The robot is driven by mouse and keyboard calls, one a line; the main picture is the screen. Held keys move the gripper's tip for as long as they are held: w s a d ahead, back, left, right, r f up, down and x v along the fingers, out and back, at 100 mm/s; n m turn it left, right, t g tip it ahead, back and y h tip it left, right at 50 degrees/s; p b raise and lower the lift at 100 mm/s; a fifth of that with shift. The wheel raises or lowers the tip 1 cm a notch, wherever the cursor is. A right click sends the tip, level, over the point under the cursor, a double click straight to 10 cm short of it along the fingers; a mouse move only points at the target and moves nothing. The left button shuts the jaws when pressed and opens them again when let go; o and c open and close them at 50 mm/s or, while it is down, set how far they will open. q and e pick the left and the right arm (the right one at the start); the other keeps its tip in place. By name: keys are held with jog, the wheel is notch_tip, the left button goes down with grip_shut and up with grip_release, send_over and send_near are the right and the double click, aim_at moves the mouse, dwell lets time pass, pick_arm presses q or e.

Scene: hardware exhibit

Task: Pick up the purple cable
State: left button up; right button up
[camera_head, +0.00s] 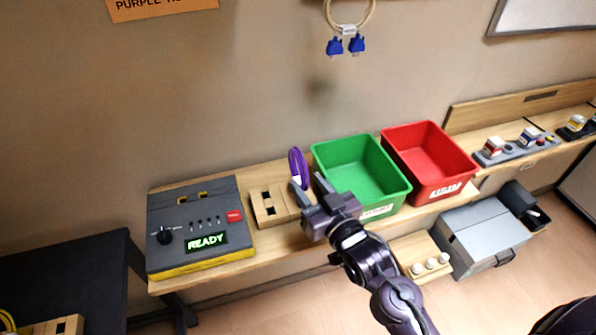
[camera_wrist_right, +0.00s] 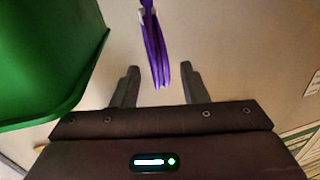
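The purple cable (camera_head: 298,163) is a coiled loop with a pale tie or plug, in front of the wall above the wooden bench. In the right wrist view the purple cable (camera_wrist_right: 156,48) runs down from the top edge, and its lower end lies between the two fingertips in the picture. My right gripper (camera_head: 308,182) is open, with its fingertips just below the loop. In the wrist view my right gripper (camera_wrist_right: 159,78) shows a gap on both sides of the cable. What supports the cable is not clear. My left gripper is not in view.
A green bin (camera_head: 362,168) stands close to the right of my gripper, with a red bin (camera_head: 430,160) beyond it. A wooden slotted block (camera_head: 268,207) and a grey box reading READY (camera_head: 196,222) stand to the left. A blue-plugged cable (camera_head: 346,45) hangs on the wall.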

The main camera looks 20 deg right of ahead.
aim_at(306, 183)
jog(key=p+x, duration=0.1)
jog(key=x, duration=0.2)
jog(key=shift+a+r, duration=0.1)
jog(key=shift+w, duration=0.5)
jog(key=shift+a, duration=0.1)
jog(key=c, duration=0.6)
jog(key=shift+c, duration=1.2)
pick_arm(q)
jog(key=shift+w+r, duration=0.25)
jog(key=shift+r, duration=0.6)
pick_arm(e)
grip_shut()
